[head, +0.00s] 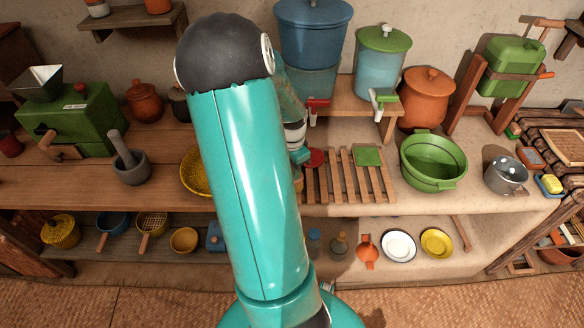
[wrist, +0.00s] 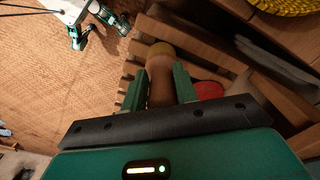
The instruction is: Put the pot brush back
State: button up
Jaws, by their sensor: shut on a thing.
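In the wrist view my gripper (wrist: 160,78) is shut on a brown wooden piece with a pale yellowish end, which I take for the pot brush (wrist: 161,55). Its bristles cannot be made out. Behind it are the wooden slats of a rack (wrist: 131,70). In the head view the slatted rack (head: 345,185) lies on the ledge below the water containers, and my gripper (head: 300,156) shows at its left end, mostly hidden behind my teal arm. Whether the brush touches the slats cannot be told.
A red round thing (head: 314,158) lies beside my gripper, and a green square (head: 368,155) lies on the slats. A green basin (head: 433,162) stands to the right. A yellow basket (head: 194,172) is left of my arm. The lower shelf holds plates (head: 398,246) and small pots.

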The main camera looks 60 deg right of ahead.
jog(key=shift+f, duration=0.15)
jog(key=o, duration=1.1)
jog(key=shift+c, duration=0.2)
notch_tip(320, 180, up, 12)
jog(key=shift+r, duration=0.25)
jog(key=shift+w+a, duration=0.1)
